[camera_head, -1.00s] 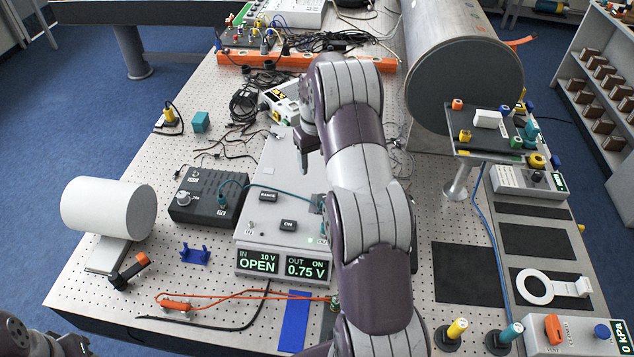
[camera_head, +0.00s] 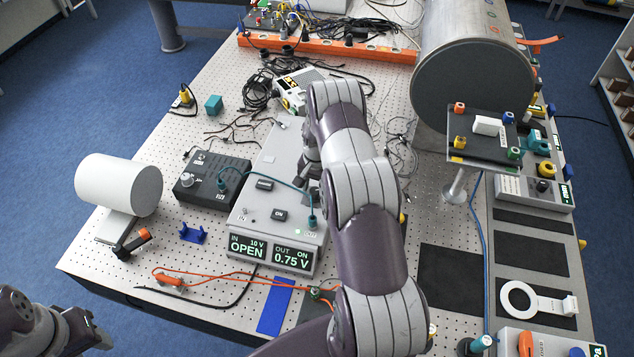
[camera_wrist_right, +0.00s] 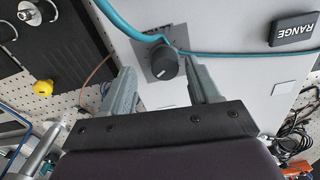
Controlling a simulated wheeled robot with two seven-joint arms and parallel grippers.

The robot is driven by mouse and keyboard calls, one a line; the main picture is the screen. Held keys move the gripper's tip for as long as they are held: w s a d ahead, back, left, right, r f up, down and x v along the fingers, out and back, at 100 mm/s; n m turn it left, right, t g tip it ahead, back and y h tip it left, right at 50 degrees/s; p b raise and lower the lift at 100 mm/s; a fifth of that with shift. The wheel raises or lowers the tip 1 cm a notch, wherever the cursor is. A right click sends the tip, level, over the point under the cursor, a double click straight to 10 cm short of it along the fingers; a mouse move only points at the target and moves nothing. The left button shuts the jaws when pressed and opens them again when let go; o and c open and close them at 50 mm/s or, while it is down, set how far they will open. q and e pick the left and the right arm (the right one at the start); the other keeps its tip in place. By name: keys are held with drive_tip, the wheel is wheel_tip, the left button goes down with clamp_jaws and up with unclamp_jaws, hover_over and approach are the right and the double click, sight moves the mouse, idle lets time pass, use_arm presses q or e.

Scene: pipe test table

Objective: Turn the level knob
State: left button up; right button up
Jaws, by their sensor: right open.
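The level knob (camera_wrist_right: 165,65) is a dark round knob on a square plate on the light grey instrument box. In the right wrist view it stands between the two fingers of my right gripper (camera_wrist_right: 160,88), which is open with a gap on both sides. In the head view my right gripper (camera_head: 309,168) points down over the right part of the instrument box (camera_head: 262,215), and it and the arm hide the knob. The box's display (camera_head: 270,252) reads OPEN and 0.75 V. My left gripper (camera_head: 85,335) is at the lower left, off the table, its jaws unclear.
A teal cable (camera_head: 262,184) runs across the box close to the knob. The RANGE button (camera_head: 265,184) and ON button (camera_head: 279,215) are nearby. A black box (camera_head: 210,182) stands to the left. A large grey cylinder (camera_head: 470,75) and a raised panel (camera_head: 478,150) stand to the right.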

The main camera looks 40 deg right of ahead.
drive_tip(key=shift+w+a+f, duration=0.1)
drive_tip(key=shift+f, duration=0.35)
drive_tip(key=shift+w+a+f, duration=0.15)
drive_tip(key=shift+a+f, duration=0.2)
drive_tip(key=shift+f, duration=0.1)
drive_tip(key=shift+d, duration=0.2)
drive_tip(key=shift+c, duration=1.2)
drive_tip(key=c, duration=0.8)
use_arm(q)
drive_tip(key=shift+w+a+r, duration=0.2)
drive_tip(key=shift+a+r, duration=0.05)
drive_tip(key=shift+a, duration=0.15)
drive_tip(key=shift+f, duration=0.1)
